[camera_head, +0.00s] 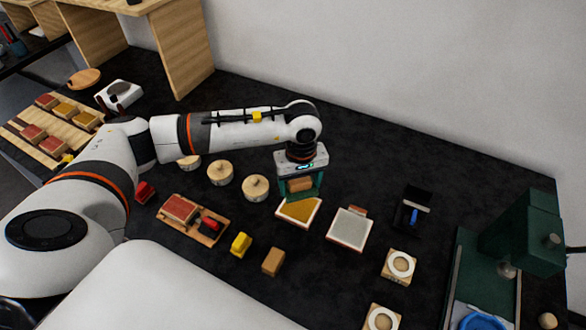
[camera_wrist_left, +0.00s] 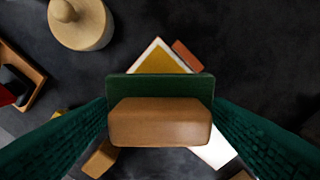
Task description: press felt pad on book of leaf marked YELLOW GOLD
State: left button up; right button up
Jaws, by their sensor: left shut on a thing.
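My left gripper (camera_head: 301,188) is shut on a felt pad (camera_head: 300,184) with a brown grip block and a dark green base. In the left wrist view the felt pad (camera_wrist_left: 160,122) sits between the two green fingers. A book of leaf with a gold-yellow face (camera_head: 298,212) lies on the table just below and in front of the pad. In the left wrist view the pad hides part of this gold book (camera_wrist_left: 168,59). I see a gap between pad and book in the head view. No YELLOW GOLD wording is legible. My right gripper is not in view.
A pale silvery book (camera_head: 348,229) lies to the right of the gold one. Round wooden lidded pots (camera_head: 256,188) stand to the left. A yellow block (camera_head: 241,244) and a tan block (camera_head: 273,262) lie in front. A green press (camera_head: 525,235) stands far right.

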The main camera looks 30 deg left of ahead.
pick_arm(q)
jog(key=shift+a+f+n, duration=0.25)
jog(key=shift+f+n, duration=0.05)
jog(key=shift+d+f+b, duration=0.2)
jog(key=shift+f+b, duration=0.3)
jog(key=shift+f, duration=0.35)
notch_tip(320, 180, down, 3)
jog(key=shift+a+f+b, duration=0.1)
jog(key=shift+f+b, duration=0.1)
jog(key=shift+b, duration=0.5)
jog(key=shift+f, duration=0.25)
jog(key=shift+c, duration=0.3)
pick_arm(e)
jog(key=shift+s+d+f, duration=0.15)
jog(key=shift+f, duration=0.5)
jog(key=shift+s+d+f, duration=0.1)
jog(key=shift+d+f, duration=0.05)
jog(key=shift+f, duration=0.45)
pick_arm(q)
jog(key=shift+s+f, duration=0.2)
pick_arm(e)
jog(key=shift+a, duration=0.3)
